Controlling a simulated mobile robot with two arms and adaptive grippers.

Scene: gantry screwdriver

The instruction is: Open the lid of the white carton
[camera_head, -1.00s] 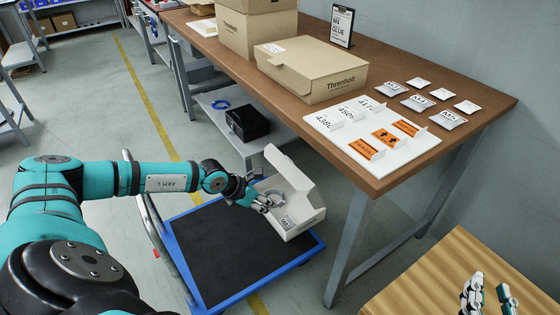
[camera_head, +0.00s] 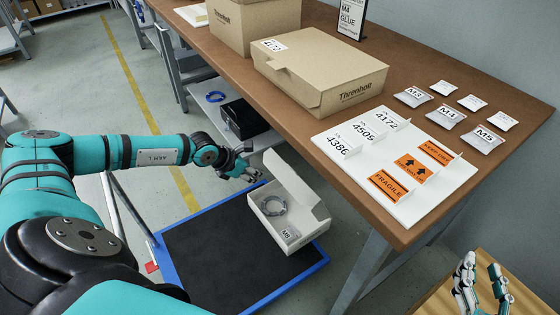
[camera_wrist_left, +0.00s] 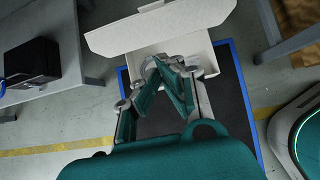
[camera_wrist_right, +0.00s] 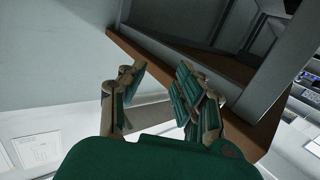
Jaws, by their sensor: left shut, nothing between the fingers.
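The white carton (camera_head: 312,225) stands on the cart below the table, and its lid (camera_head: 297,183) is raised, standing up from the back edge. Inside lie a grey ring (camera_head: 272,206) and a packet marked M8 (camera_head: 289,234). My left gripper (camera_head: 256,174) is shut and empty, near the carton's far left corner. In the left wrist view its fingers (camera_wrist_left: 158,66) overlap the carton, and the wide lid panel (camera_wrist_left: 165,25) lies beyond them. Whether they touch it cannot be told. My right gripper (camera_head: 482,273) is open and empty, away from the carton above a wooden surface.
The cart has a black deck (camera_head: 215,255) with a blue rim, with free room left of the carton. A black case (camera_head: 243,118) sits on the shelf below.

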